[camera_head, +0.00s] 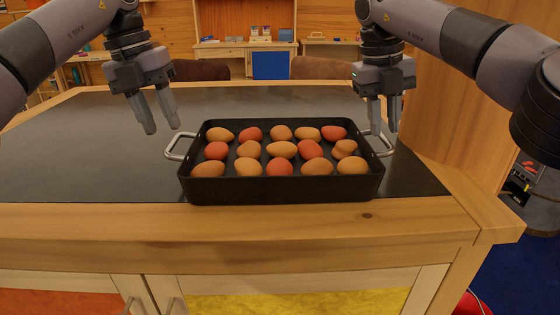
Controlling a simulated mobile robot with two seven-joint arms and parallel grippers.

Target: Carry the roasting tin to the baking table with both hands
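The black roasting tin (280,190) sits on the dark inset top of a wooden counter, near its front edge. It holds several brown and reddish egg-shaped items in rows. It has a metal loop handle at each end: the left handle (175,149) and the right handle (387,146). My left gripper (161,130) is open and empty, above and a little left of the left handle, apart from it. My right gripper (384,130) has its fingers apart, pointing down at the right handle. I cannot tell whether it touches the handle.
The counter's dark top (70,150) is clear to the left of the tin. Its wooden front edge (230,220) runs below the tin. Behind stand brown chair backs (200,70) and a back desk (225,50) with small items. A wooden wall or panel (440,110) rises at right.

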